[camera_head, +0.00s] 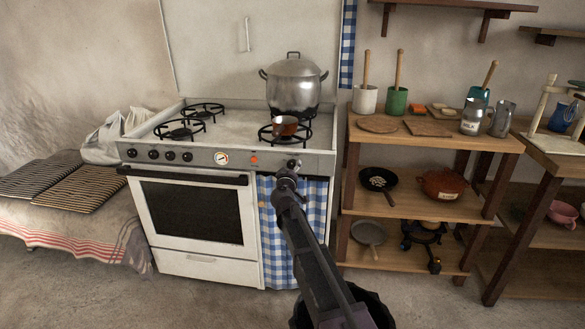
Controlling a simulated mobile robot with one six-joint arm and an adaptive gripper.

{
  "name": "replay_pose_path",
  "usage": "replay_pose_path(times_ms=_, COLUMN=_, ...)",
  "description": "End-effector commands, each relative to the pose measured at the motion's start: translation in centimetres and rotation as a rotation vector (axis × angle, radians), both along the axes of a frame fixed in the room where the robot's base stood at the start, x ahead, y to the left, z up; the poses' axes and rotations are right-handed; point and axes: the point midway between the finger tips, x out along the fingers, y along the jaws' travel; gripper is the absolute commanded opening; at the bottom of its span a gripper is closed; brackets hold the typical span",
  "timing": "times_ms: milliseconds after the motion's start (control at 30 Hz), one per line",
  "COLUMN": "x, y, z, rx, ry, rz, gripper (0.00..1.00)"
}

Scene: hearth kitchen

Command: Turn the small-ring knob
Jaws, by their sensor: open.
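The white stove's front panel (240,159) carries a row of dark knobs (169,156) at the left. A round dial (221,158) and an orange light (253,160) sit right of them. No label shows which knob is the small-ring one. My gripper (291,166) is at the right end of the panel, under the front right burner. It is open, and its tips are small and dark against the panel. A dark shape at the tips may be a knob. My arm hides part of what is there, and I cannot tell whether they touch.
A small copper-coloured pot (285,126) stands on the front right burner, just above my gripper. A large lidded pot (293,85) stands behind it. The oven handle (185,175) juts out below the knobs. A checked curtain (265,225) hangs under the panel. A wooden shelf (440,143) stands right.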

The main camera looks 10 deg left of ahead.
Motion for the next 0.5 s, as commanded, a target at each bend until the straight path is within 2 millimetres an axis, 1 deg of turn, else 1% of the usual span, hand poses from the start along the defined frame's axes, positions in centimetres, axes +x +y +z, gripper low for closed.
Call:
replay_pose_path(times_ms=33, x=-0.9, y=-0.1, z=0.0, rx=0.000, ry=0.000, rz=0.000, gripper=0.89)
replay_pose_path(times_ms=500, x=-8.1, y=0.1, z=0.0, rx=0.000, ry=0.000, rz=0.000, gripper=0.89)
